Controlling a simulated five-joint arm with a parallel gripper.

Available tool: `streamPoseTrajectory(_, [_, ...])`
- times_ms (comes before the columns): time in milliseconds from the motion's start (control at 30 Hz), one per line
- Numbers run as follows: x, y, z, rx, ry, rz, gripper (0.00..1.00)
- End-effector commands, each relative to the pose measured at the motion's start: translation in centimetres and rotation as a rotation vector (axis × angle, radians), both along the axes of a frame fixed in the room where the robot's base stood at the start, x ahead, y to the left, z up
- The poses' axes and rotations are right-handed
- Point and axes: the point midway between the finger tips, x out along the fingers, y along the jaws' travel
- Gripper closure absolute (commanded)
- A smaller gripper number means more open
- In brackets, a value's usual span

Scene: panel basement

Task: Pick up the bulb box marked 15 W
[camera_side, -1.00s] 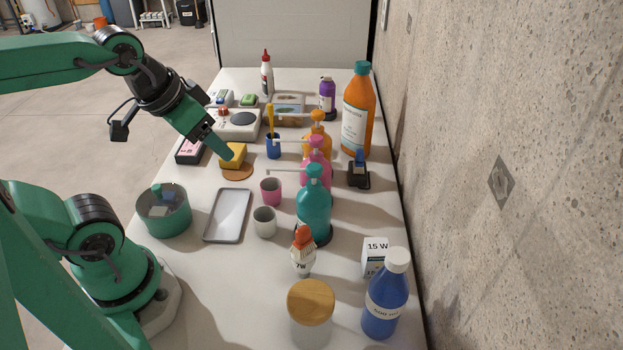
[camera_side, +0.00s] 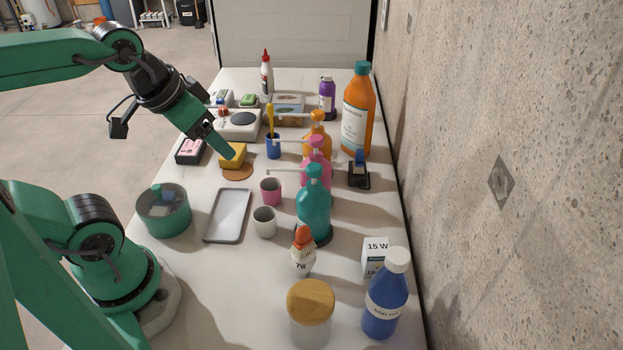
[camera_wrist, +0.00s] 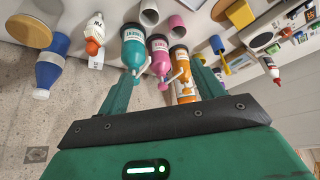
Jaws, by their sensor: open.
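The white bulb box marked 15 W (camera_side: 375,245) stands upright at the right side of the table, by the wall. The blue bottle in front hides its lower right part. In the wrist view a small white box (camera_wrist: 96,61) shows beyond an orange-and-white bulb-like item; its marking is unreadable there. My gripper (camera_side: 224,150) is far from the box, at the table's left, over or beside a yellow sponge-like block (camera_side: 233,156). In the wrist view my gripper (camera_wrist: 163,88) has its fingers spread, with nothing held between them.
The blue bottle (camera_side: 385,300), a wooden-lidded jar (camera_side: 311,303) and the bulb-like item marked 7W (camera_side: 302,258) stand near the box. Teal (camera_side: 313,208), pink (camera_side: 316,172) and orange pump bottles form a row between gripper and box. A grey tray (camera_side: 228,215) lies empty.

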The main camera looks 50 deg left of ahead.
Motion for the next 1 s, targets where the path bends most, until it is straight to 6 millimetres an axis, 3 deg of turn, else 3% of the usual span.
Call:
streamPoseTrajectory(367, [0.1, -0.1, 4.9, 0.001, 0.001, -0.003, 0.33])
streamPoseTrajectory(667, [2.9, -2.0, 6.4, 0.014, 0.070, -0.099, 0.33])
streamPoseTrajectory(1000, [8.0, -6.5, 8.1, 0.046, 0.186, -0.270, 0.33])
